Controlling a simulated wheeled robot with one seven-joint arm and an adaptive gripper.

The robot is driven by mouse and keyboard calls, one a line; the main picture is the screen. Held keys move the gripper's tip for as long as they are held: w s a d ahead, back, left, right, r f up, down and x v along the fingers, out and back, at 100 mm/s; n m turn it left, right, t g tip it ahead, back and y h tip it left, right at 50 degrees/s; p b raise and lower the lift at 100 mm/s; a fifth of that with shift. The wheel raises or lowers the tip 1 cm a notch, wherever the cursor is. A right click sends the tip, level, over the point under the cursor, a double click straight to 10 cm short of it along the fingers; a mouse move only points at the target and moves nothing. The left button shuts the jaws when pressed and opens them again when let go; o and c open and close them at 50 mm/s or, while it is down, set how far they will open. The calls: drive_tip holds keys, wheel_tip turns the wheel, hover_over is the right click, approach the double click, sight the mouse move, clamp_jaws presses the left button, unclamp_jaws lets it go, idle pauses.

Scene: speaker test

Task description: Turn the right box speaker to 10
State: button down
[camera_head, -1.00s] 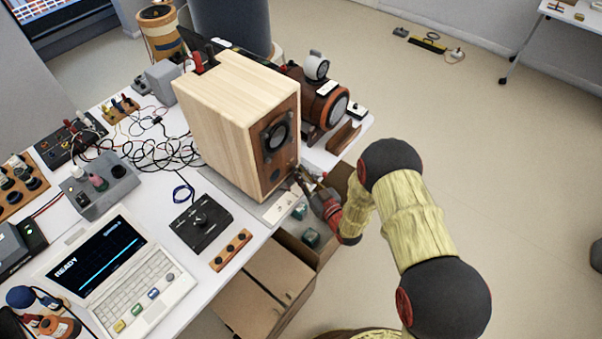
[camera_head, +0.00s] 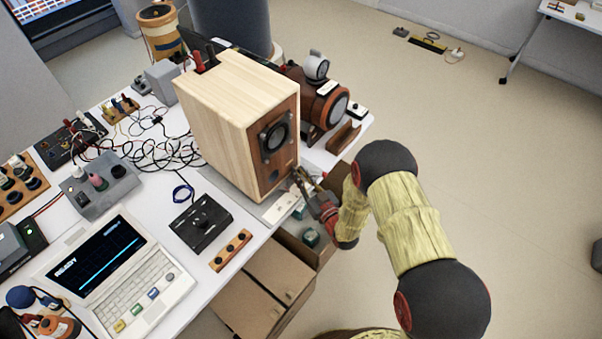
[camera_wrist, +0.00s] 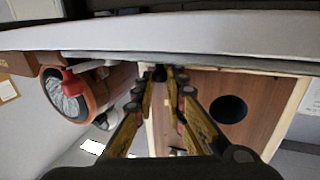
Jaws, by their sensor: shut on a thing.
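The pale wooden box speaker (camera_head: 222,118) stands at the table's right side with its brown front facing right. Its front panel also shows in the wrist view (camera_wrist: 205,85), with a dark round hole. My gripper (camera_head: 298,177) is at the lower right corner of that front. In the wrist view my gripper (camera_wrist: 160,77) is shut at the box's edge, with a small dark part (camera_wrist: 160,72) between its fingertips. I cannot tell exactly what this part is. No scale or number is readable.
An orange-brown round speaker (camera_head: 322,102) stands close behind the box. A black control box (camera_head: 202,224), a laptop (camera_head: 115,262) and tangled cables (camera_head: 150,150) lie left of it. Cardboard boxes (camera_head: 262,290) are below the table edge. The floor at the right is open.

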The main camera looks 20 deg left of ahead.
drive_tip(key=shift+s+a+m+t+h, duration=0.15)
drive_tip(key=shift+s+m+t+h, duration=0.25)
drive_tip(key=shift+s, duration=0.3)
drive_tip(key=shift+s+a+m+t+h, duration=0.1)
drive_tip(key=shift+s+m+t+h, duration=0.25)
drive_tip(key=shift+s, duration=0.3)
drive_tip(key=c, duration=2.1)
unclamp_jaws()
drive_tip(key=v, duration=1.2)
drive_tip(key=shift+s+a, duration=0.1)
